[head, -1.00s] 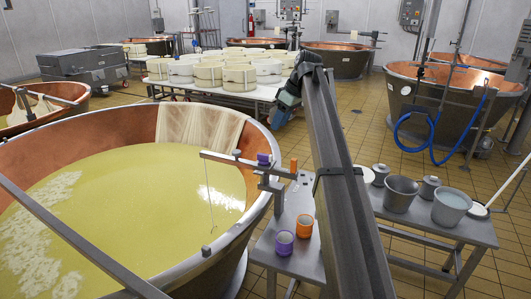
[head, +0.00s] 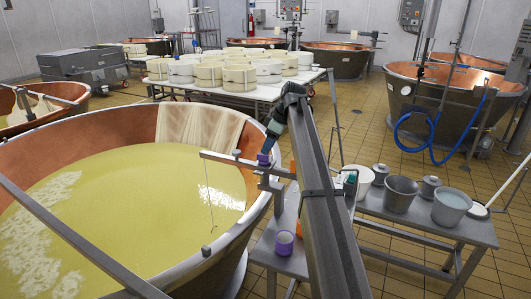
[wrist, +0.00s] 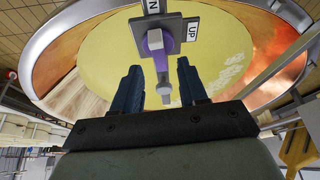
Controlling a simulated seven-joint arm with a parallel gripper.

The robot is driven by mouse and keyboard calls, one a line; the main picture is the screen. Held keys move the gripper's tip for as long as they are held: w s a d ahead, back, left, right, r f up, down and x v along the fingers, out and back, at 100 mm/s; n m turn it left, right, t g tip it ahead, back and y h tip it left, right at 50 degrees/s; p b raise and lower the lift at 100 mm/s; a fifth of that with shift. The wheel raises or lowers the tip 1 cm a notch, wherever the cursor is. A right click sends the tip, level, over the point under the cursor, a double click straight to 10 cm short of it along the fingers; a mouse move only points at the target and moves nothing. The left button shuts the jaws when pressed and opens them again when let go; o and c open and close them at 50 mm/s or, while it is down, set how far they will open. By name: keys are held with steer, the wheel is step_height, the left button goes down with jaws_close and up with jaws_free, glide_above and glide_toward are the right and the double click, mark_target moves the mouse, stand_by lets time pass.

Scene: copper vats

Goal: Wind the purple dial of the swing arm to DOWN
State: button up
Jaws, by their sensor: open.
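The swing arm (head: 232,158) is a grey bar reaching over the vat's rim, with a thin rod hanging from it. Its purple dial (head: 263,158) sits on top near the rim. In the wrist view the purple dial (wrist: 155,41) is on a grey block between two white labels, one reading UP (wrist: 192,31), the other cut off by the frame edge with an N showing. My gripper (head: 268,144) is just above the dial in the head view. In the wrist view my gripper (wrist: 159,65) is open, its dark blue fingers either side of the dial's lower end, apparently not touching it.
The copper vat (head: 195,122) holds yellow liquid. A purple cup (head: 284,243) stands on the small grey table (head: 262,252) below. An orange piece (head: 293,168) is partly behind my arm. Buckets (head: 400,194) stand on a bench at right.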

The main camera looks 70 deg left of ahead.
mark_target(265, 158)
steer(key=shift+x, duration=1.85)
jaws_close()
